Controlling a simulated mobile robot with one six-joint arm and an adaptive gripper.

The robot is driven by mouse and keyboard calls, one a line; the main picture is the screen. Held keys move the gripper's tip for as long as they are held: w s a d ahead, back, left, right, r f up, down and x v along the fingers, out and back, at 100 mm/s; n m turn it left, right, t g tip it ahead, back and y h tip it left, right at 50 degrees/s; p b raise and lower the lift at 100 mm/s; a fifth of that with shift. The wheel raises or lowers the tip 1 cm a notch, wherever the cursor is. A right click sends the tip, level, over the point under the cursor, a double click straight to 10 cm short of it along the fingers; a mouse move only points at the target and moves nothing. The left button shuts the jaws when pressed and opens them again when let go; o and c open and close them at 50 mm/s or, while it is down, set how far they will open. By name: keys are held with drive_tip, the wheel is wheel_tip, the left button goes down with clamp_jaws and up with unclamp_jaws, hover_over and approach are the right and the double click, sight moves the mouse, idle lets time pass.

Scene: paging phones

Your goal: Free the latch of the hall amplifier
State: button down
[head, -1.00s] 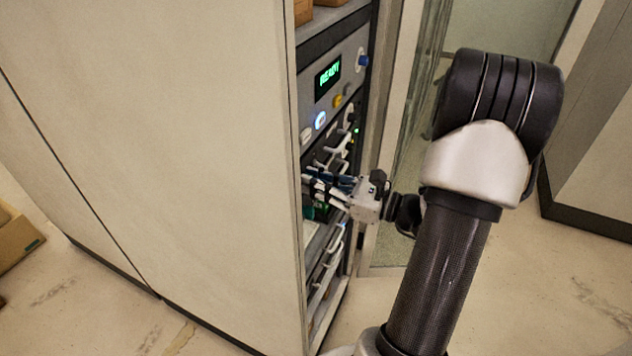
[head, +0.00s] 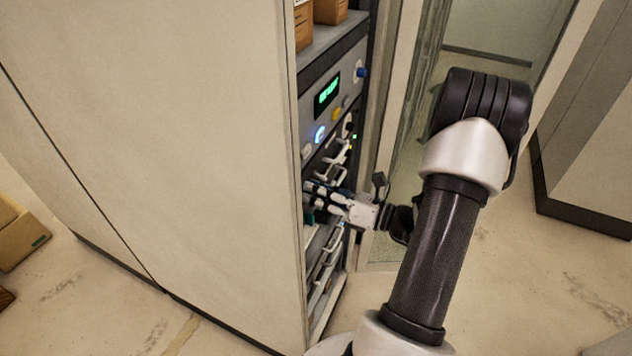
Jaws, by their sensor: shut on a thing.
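The rack (head: 361,110) stands open-fronted beside the tall pale panel, with several stacked units that have pale handles. The hall amplifier is one of these units, but I cannot read which. My gripper (head: 314,196) reaches in from the right at the middle of the rack, its fingers at the unit fronts. It is shut on a small part there, apparently the latch; the fingers hide most of it.
The upper unit has a lit green display (head: 327,94), a glowing blue-white button (head: 319,134) and coloured knobs. Brown boxes (head: 330,10) sit on the shelf above. The tall pale panel (head: 190,150) bounds the left side. A cardboard box (head: 22,240) lies on the floor at far left.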

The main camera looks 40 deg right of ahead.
drive_tip(key=m+p, duration=0.8)
drive_tip(key=m, duration=0.4)
drive_tip(key=shift+d+f+p, duration=0.1)
drive_tip(key=shift+f+p, duration=0.05)
drive_tip(key=shift+p, duration=0.2)
idle(0.4)
drive_tip(key=c, duration=1.6)
unclamp_jaws()
drive_tip(key=shift+c, duration=0.2)
drive_tip(key=v, duration=1.2)
